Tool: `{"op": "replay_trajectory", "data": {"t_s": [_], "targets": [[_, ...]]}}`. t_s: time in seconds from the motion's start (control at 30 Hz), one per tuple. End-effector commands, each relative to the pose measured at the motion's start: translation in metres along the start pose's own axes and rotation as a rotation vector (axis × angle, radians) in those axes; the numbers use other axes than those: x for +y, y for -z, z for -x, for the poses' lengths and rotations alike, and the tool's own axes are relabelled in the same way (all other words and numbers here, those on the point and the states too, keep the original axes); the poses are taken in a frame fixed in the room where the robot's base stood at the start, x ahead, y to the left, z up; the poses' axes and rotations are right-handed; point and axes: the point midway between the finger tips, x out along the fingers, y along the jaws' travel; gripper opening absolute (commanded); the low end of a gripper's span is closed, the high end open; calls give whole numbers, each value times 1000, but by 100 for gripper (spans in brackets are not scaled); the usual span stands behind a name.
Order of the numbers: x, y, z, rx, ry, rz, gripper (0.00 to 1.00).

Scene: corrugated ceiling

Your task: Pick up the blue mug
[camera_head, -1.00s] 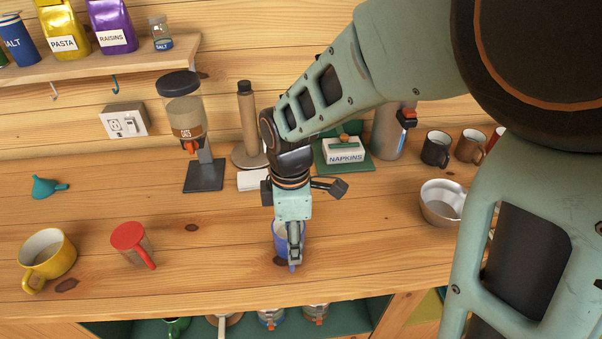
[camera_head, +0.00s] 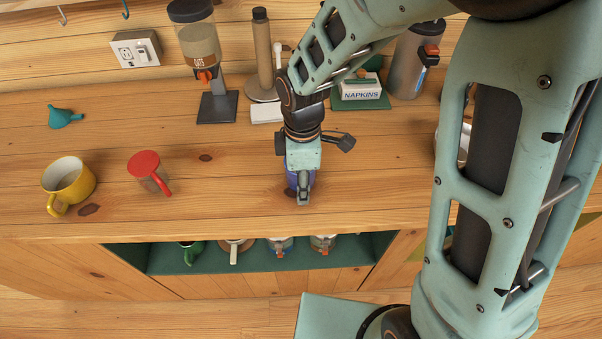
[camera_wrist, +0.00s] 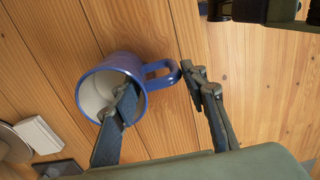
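The blue mug (camera_wrist: 110,68) shows in the wrist view with its pale inside facing the camera and its handle to the right. My gripper (camera_wrist: 158,88) is open around the mug's wall and handle. One finger reaches into the mug's mouth; the other is just beyond the handle's outer side. Whether either finger touches the mug is unclear. In the head view my gripper (camera_head: 303,198) is over the counter's front part and hides most of the blue mug (camera_head: 291,179).
A red-topped mug (camera_head: 146,164) and a yellow mug (camera_head: 74,183) stand to the left on the wooden counter (camera_head: 232,190). A dispenser (camera_head: 200,45), a napkin box (camera_head: 360,89) and a metal flask (camera_head: 408,65) stand behind. Several mugs sit on the shelf below.

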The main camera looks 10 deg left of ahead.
Motion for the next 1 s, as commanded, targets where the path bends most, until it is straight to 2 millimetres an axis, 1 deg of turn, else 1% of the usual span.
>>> {"op": "replay_trajectory", "data": {"t_s": [0.03,0.23,0.27,0.67,0.87,1.0], "targets": [[-1,0,0,0,1,0,23],[-1,0,0,-1,2,0,1],[-1,0,0,-1,2,0,0],[0,0,2,0,1,0,0],[1,2,11,0,-1,0,0],[2,4,22,0,-1,-1,0]]}}
